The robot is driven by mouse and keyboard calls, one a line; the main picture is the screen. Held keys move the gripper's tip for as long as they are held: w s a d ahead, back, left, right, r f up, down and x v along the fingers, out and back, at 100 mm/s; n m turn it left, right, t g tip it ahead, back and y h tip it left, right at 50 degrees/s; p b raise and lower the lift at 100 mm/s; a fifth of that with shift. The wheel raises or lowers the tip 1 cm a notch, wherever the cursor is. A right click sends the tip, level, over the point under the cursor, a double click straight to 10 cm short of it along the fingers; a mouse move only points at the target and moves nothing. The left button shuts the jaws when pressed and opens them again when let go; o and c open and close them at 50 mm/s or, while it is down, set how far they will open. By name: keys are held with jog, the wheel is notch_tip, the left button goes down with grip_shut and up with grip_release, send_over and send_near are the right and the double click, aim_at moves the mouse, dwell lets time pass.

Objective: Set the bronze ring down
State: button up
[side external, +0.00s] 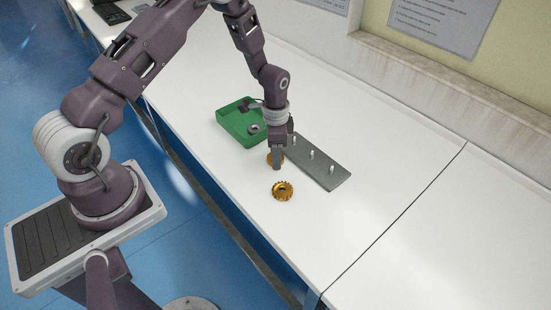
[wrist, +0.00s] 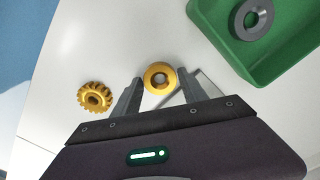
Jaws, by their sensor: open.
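The bronze ring (wrist: 160,77) is a smooth gold-coloured ring with a round hole. In the wrist view it lies just beyond and between the fingertips of my gripper (wrist: 161,88). In the side view the ring (side external: 270,158) is partly hidden behind my gripper (side external: 276,165). My gripper points down, with its fingers apart, close to the white table. I cannot tell whether a finger touches the ring. A toothed gold gear (side external: 283,190) lies flat on the table in front of it; it also shows at the left in the wrist view (wrist: 95,97).
A green tray (side external: 233,126) with a grey ring (wrist: 254,19) in it stands behind my gripper. A dark plate (side external: 337,179) with several upright pegs lies to the right. The white table (side external: 380,125) is clear farther right. Its front edge drops to a blue floor.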

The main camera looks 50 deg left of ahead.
jog(key=shift+c, duration=0.4)
grip_shut()
jog(key=shift+r, duration=0.15)
notch_tip(320, 180, up, 10)
jog(key=a, duration=0.1)
jog(key=n, duration=0.9)
send_over(241, 119)
jog(key=f, duration=0.2)
notch_tip(241, 119, down, 8)
jog(key=shift+r, duration=0.2)
